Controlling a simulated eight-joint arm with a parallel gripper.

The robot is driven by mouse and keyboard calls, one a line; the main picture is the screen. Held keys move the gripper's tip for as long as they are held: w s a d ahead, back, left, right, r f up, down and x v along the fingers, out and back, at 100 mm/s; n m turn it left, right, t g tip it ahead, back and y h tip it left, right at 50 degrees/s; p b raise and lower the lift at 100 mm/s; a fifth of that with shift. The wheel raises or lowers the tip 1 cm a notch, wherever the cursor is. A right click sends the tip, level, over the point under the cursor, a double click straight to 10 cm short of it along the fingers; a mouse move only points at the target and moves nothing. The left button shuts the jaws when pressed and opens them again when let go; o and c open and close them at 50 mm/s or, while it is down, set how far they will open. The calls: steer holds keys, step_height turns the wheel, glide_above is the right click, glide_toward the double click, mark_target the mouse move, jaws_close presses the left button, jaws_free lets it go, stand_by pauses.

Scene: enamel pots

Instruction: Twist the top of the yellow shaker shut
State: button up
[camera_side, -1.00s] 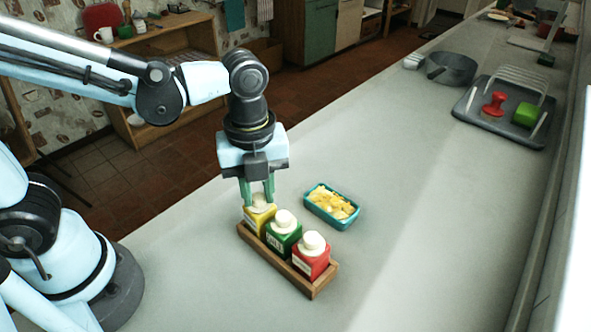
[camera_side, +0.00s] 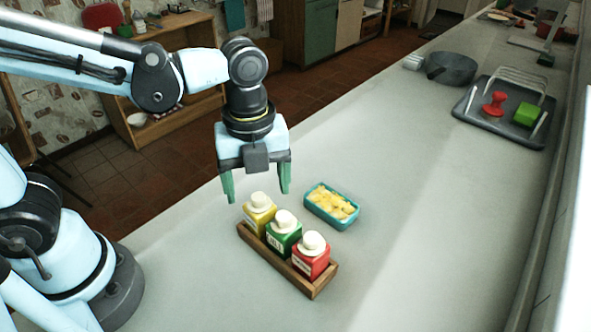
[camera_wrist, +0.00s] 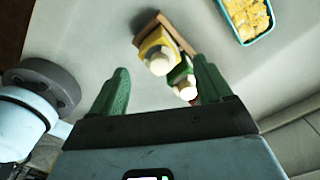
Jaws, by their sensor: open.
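The yellow shaker (camera_side: 259,211) stands upright at the far left end of a wooden rack (camera_side: 318,287). Its cream top (camera_side: 260,200) sits on it; I cannot tell how tightly. My gripper (camera_side: 257,196) is open and empty, with its green fingers spread wide a little above the yellow shaker and touching nothing. In the wrist view the yellow shaker (camera_wrist: 151,46) and its top (camera_wrist: 160,65) show beyond the gap between the fingers (camera_wrist: 160,85).
A green shaker (camera_side: 281,240) and a red shaker (camera_side: 310,262) share the rack. A teal dish of yellow food (camera_side: 331,204) lies just right of it. A dark tray (camera_side: 470,108) and a pan (camera_side: 451,68) are far back. The counter's middle is clear.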

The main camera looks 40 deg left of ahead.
steer(key=shift+r, duration=2.8)
step_height(320, 180, up, 12)
steer(key=a+f+n+t, duration=0.3)
steer(key=a+f+n, duration=0.3)
steer(key=n, duration=0.6)
steer(key=w+a+f+n+t, duration=0.1)
steer(key=a+f+n+t, duration=0.3)
steer(key=f+n, duration=0.4)
steer(key=a+n, duration=0.1)
steer(key=n, duration=0.4)
steer(key=shift+w+a+f, duration=0.2)
steer(key=shift+a+f, duration=0.2)
